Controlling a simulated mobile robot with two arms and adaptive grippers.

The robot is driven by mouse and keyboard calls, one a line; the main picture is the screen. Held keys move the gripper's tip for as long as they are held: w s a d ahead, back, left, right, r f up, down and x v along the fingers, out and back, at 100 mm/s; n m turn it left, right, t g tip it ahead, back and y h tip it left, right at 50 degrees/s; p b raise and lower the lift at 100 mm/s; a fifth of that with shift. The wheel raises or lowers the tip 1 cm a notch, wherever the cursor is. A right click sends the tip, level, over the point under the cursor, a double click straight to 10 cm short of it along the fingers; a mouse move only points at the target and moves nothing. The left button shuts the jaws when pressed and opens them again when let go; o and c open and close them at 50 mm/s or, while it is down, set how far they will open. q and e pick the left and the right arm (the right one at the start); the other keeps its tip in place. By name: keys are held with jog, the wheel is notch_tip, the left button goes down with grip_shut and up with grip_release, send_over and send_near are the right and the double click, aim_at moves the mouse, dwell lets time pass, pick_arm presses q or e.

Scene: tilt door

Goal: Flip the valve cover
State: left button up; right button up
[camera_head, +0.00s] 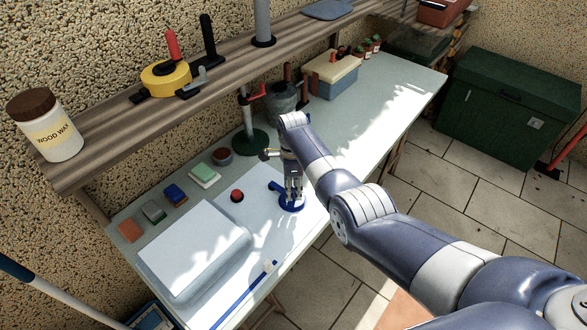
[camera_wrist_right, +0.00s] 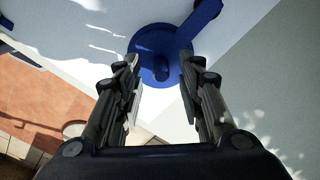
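A pale, box-shaped piece (camera_head: 196,249) that looks like the valve cover lies at the left of the white panel on the bench. A blue valve (camera_head: 292,202) with a round base and a lever stands on the panel to its right. My right gripper (camera_head: 293,196) is over the blue valve, pointing down. In the right wrist view the blue valve (camera_wrist_right: 152,47) shows just beyond and between the open fingers (camera_wrist_right: 162,70). Nothing is held between them, and I cannot tell whether they touch the valve. My left gripper is not in view.
A red button (camera_head: 237,196) sits between cover and valve. Small coloured blocks (camera_head: 174,195) line the bench's back.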

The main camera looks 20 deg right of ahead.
aim_at(294, 190)
notch_tip(294, 190, up, 10)
dwell(0.4)
jog(key=shift+f, duration=0.1)
